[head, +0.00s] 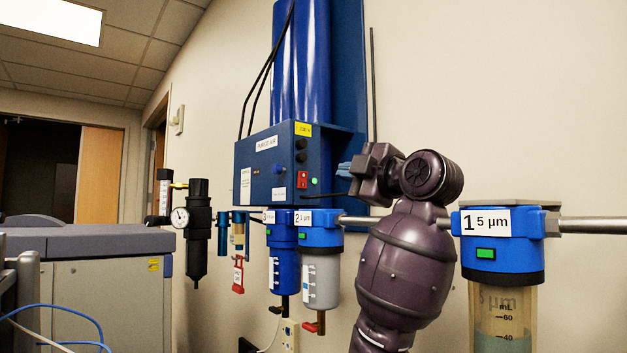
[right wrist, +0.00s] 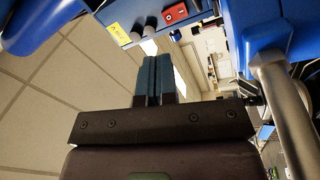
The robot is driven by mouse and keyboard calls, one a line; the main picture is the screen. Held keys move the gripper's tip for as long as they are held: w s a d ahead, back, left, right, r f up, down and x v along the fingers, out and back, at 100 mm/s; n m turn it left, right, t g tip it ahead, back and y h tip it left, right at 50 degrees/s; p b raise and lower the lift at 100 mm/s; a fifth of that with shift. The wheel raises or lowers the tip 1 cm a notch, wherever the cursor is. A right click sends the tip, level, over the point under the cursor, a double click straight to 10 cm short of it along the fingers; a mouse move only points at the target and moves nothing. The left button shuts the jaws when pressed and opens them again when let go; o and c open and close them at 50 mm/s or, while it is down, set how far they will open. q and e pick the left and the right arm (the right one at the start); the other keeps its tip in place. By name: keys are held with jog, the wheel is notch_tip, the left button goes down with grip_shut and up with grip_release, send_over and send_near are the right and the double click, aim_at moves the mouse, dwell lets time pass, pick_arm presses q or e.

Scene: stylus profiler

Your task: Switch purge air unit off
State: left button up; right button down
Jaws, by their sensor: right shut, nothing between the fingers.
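The purge air unit is a blue box (head: 262,170) mounted on the wall under tall blue cylinders, with a "PURGE AIR" label on its front. A red rocker switch (head: 302,179) sits on its narrower right-hand face, below two black knobs and a yellow label. The switch also shows at the top of the right wrist view (right wrist: 175,14). My right gripper (head: 343,171) is shut and empty, to the right of the switch and apart from it. Its closed blue fingers (right wrist: 153,75) point toward the box in the right wrist view. My left gripper is not in view. I cannot tell the switch's position.
Filters 3 and 2 (head: 319,268) hang from a metal pipe below the box. Filter 1 (head: 500,250) hangs at the right, beside my right arm. A black regulator with a gauge (head: 198,225) and a grey cabinet (head: 100,290) stand at the left.

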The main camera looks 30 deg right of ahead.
aim_at(306, 175)
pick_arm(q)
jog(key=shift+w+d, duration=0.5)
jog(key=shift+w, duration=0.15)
pick_arm(e)
jog(key=n, duration=0.1)
jog(key=f+n, duration=0.1)
jog(key=n, duration=0.1)
jog(key=shift+w+n, duration=0.2)
jog(key=shift+n, duration=0.1)
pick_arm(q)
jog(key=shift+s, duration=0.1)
pick_arm(e)
jog(key=shift+w+a+r, duration=0.1)
jog(key=w+p, duration=0.1)
jog(key=w, duration=0.1)
jog(key=w+p, duration=0.1)
jog(key=w, duration=0.2)
jog(key=w+r+p, duration=0.1)
jog(key=w, duration=0.2)
jog(key=shift+a+r, duration=0.1)
jog(key=shift+a, duration=0.25)
jog(key=shift+w+p, duration=0.3)
jog(key=shift+w, duration=0.55)
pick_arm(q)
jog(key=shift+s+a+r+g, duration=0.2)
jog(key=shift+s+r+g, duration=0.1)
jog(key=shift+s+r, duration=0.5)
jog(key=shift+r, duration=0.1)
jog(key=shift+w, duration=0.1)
